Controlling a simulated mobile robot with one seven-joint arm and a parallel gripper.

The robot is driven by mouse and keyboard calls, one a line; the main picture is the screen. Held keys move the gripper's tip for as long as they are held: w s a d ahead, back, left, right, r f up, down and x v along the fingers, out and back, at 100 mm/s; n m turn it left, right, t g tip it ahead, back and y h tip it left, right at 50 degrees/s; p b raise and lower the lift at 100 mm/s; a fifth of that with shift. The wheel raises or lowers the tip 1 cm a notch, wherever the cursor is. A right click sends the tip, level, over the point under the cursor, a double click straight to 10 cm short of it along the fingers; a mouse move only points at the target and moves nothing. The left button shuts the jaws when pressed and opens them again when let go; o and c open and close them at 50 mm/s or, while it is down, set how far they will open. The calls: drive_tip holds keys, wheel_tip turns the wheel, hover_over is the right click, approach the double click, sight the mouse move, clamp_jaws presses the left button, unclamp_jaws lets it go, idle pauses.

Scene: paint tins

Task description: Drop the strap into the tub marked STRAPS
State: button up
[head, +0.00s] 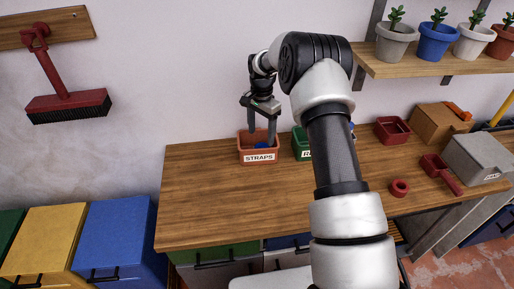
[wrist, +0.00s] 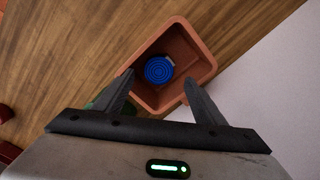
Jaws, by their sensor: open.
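The tub marked STRAPS (head: 259,157) is an orange-brown open box on the wooden bench, near the wall. It also shows in the wrist view (wrist: 195,57). A blue coiled strap (wrist: 159,69) lies inside the tub, towards one end; in the head view only a bit of blue (head: 262,146) shows past the rim. My gripper (head: 261,142) is above the tub and points down, with its fingers spread. In the wrist view my gripper (wrist: 160,85) is open and empty, and the strap lies beyond its fingertips, apart from them.
A green tub (head: 302,144) stands just right of the STRAPS tub, partly hidden by my arm. Further right are a red tub (head: 392,130), a red ring (head: 399,188), a cardboard box (head: 438,123) and a grey box (head: 478,158). The bench's left part is clear.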

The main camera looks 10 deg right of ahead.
wheel_tip(320, 180, up, 18)
drive_tip(key=shift+f, duration=0.25)
drive_tip(key=shift+r, duration=0.1)
idle(0.4)
drive_tip(key=s+r+n+t+p, duration=0.25)
drive_tip(key=s+r+n, duration=0.25)
drive_tip(key=s+r, duration=1.1)
drive_tip(key=s+f+n+t+p, duration=0.1)
drive_tip(key=s+n, duration=0.4)
drive_tip(key=s, duration=1.7)
drive_tip(key=shift+s+d+f+n+t, duration=0.25)
drive_tip(key=shift+s+f+n+t, duration=0.2)
drive_tip(key=shift+t, duration=0.6)
drive_tip(key=shift+d, duration=0.1)
